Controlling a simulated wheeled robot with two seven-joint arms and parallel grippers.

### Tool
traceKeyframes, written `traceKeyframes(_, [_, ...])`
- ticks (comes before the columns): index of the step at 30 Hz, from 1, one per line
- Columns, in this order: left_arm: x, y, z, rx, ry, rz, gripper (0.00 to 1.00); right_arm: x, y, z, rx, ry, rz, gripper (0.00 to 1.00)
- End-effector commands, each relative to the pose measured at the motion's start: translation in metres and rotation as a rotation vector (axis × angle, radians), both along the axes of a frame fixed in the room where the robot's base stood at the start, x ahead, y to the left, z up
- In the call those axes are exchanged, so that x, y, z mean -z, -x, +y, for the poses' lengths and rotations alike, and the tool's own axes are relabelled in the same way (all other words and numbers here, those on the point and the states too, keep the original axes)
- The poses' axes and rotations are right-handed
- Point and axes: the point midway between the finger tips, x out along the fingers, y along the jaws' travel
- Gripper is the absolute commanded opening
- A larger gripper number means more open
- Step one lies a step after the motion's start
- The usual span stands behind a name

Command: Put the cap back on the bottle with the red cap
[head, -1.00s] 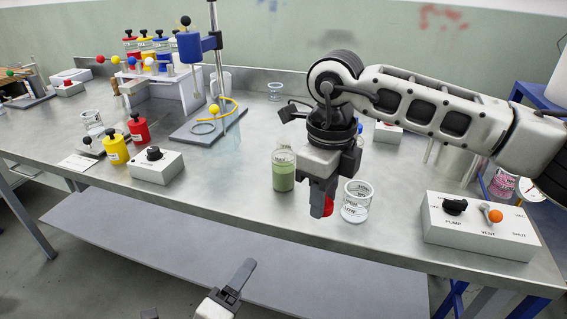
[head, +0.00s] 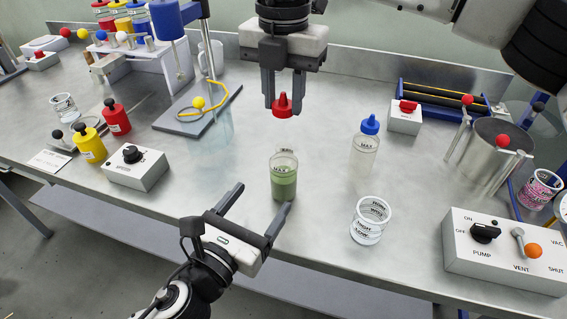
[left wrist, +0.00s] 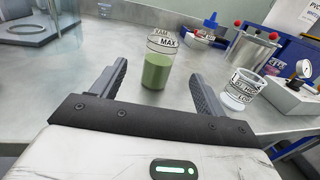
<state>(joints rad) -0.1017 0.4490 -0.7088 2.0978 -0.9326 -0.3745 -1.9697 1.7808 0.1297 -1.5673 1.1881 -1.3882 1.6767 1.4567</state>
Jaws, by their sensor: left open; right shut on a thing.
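The red cap (head: 284,106) is held by my right gripper (head: 284,100), which is shut on it, above and a little behind the open bottle in the head view. The bottle (head: 284,180) stands upright on the bench, with green liquid in it and no cap on. It also shows in the left wrist view (left wrist: 158,68), ahead and between the fingers. My left gripper (head: 262,212) is open and empty, low in front of the bottle. Its fingers do not appear to touch the bottle. It also shows in the left wrist view (left wrist: 160,90).
A blue-capped bottle (head: 365,148) and a beaker (head: 370,222) stand to the right of the green bottle. The pump and vent box (head: 500,262) is at front right. A knob box (head: 138,168), yellow bottle (head: 90,146) and red bottle (head: 116,119) are at left.

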Motion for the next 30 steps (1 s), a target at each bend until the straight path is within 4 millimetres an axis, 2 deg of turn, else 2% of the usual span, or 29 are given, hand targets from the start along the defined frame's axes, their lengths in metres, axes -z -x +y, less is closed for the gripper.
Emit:
traceKeyframes(7, [0.000,-0.001,0.000,-0.001,0.002,0.001,0.74,0.000,0.000,0.000,-0.001,0.000,0.000,0.10])
traceKeyframes(11, [0.000,-0.010,-0.005,-0.002,0.003,-0.001,0.74,0.000,0.000,0.000,-0.002,0.000,0.000,0.10])
traceKeyframes(24, [-0.001,-0.081,-0.041,-0.001,0.004,0.000,0.74,0.000,0.000,0.000,-0.002,0.000,0.000,0.10])
traceKeyframes(30, [0.000,-0.101,-0.051,-0.001,0.003,0.000,0.74,0.000,0.000,0.000,-0.002,0.000,0.000,0.10])
